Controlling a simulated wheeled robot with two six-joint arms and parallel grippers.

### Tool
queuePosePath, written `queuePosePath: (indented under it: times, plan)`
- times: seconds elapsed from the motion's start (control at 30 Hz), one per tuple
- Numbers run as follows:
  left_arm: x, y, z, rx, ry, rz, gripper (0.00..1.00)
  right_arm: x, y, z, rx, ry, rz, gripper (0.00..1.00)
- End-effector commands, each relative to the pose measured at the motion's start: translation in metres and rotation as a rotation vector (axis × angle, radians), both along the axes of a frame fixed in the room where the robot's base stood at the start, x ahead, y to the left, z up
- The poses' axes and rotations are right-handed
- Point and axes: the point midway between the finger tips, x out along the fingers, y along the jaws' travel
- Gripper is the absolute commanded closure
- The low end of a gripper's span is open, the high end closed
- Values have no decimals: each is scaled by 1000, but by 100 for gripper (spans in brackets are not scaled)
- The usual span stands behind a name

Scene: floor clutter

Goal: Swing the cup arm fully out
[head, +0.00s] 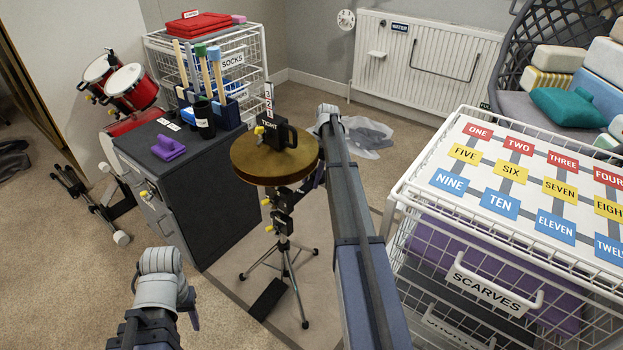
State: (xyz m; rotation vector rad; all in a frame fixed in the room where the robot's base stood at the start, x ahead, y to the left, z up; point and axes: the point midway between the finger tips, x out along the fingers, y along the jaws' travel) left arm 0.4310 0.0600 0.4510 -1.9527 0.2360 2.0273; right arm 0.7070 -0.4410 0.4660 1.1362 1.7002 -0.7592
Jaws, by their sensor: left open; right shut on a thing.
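A black tripod stand (283,228) with yellow knobs carries a round brown top (250,163). A black block-like part with a white label, "TIGHT" (276,133), sits on that top with a yellow knob. I cannot tell for sure which part is the cup arm. My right arm reaches up past the stand's right side. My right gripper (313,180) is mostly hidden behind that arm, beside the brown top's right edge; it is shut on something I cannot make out. My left gripper (190,310) is low at the left front, open and away from the stand.
A dark cabinet (215,170) stands left of the stand, with a black cup (203,118) and purple object (168,147) on it. Red drums (130,88) are further left. A white wire scarves basket (455,285) stands at right. Clear carpet (60,270) lies at left front.

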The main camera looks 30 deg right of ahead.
Motion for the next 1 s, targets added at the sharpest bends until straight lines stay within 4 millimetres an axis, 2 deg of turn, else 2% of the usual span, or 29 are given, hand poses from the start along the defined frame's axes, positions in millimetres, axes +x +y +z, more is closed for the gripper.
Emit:
queuePosePath:
  times: [0.03,0.23,1.0]
  plan:
    - [0,0,0,0,0,0,50,0,0,0,0,0,0,79]
    - [0,0,0,0,0,0,50,0,0,0,0,0,0,100]
    - [0,0,0,0,0,0,50,0,0,0,0,0,0,100]
